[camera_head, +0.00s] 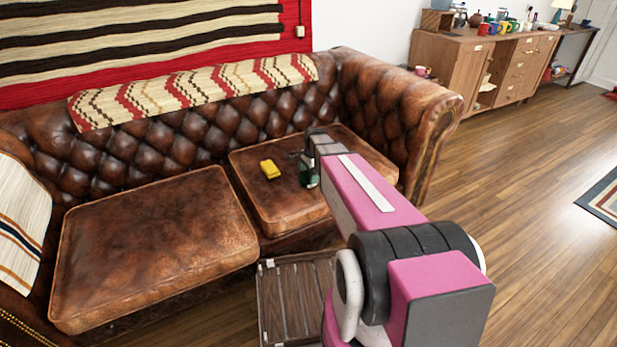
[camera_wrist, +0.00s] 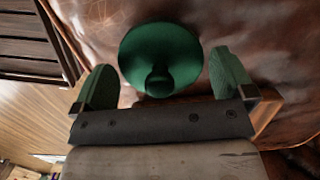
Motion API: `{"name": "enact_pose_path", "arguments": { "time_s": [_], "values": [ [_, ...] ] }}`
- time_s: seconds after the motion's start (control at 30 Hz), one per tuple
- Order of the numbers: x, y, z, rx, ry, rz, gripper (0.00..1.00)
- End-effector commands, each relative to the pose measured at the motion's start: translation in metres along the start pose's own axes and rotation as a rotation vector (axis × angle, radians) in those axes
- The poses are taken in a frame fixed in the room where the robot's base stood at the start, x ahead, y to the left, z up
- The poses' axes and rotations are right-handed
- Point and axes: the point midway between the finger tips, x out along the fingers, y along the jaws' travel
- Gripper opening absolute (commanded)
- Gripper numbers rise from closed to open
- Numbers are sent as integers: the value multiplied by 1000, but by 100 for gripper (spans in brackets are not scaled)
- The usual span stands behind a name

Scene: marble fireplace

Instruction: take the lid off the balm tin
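The balm tin shows in the wrist view as a round dark green lid (camera_wrist: 150,45) with a small knob (camera_wrist: 158,82) on top. It is on the brown leather sofa seat, and the lid hides any tin body below. My gripper (camera_wrist: 163,62) is open, with one green finger on each side of the lid and knob. The knob is not clasped; I cannot tell whether a finger touches the lid's rim. In the head view my gripper (camera_head: 304,168) is low over the right seat cushion, with a small dark green shape there that I cannot clearly separate from the fingers.
A yellow block-like object (camera_head: 270,169) lies on the right seat cushion (camera_head: 285,207), just left of my gripper. The left cushion (camera_head: 150,240) is clear. A slatted wooden table (camera_head: 290,300) stands in front of the sofa. The sofa's armrest (camera_head: 410,110) rises at the right.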

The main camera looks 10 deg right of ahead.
Motion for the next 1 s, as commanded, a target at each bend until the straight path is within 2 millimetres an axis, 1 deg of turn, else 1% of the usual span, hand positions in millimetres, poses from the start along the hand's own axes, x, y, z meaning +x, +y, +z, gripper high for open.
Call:
{"name": "enact_pose_path", "arguments": {
  "time_s": [0.03, 0.07, 0.1, 0.43, 0.57, 0.67, 0.77, 0.87, 1.0],
  "values": [
    [0, 0, 0, 0, 0, 0, 87],
    [0, 0, 0, 0, 0, 0, 77],
    [0, 0, 0, 0, 0, 0, 70],
    [-1, 0, 0, 0, 0, 0, 70],
    [-4, 0, 1, 0, 0, 1, 70],
    [-11, 1, 2, 0, 0, 0, 70],
    [-24, 1, 4, 0, 1, -2, 70],
    [-42, 1, 7, 0, 0, -1, 70],
    [-56, 2, 44, -4, 0, 0, 70]
  ]
}}
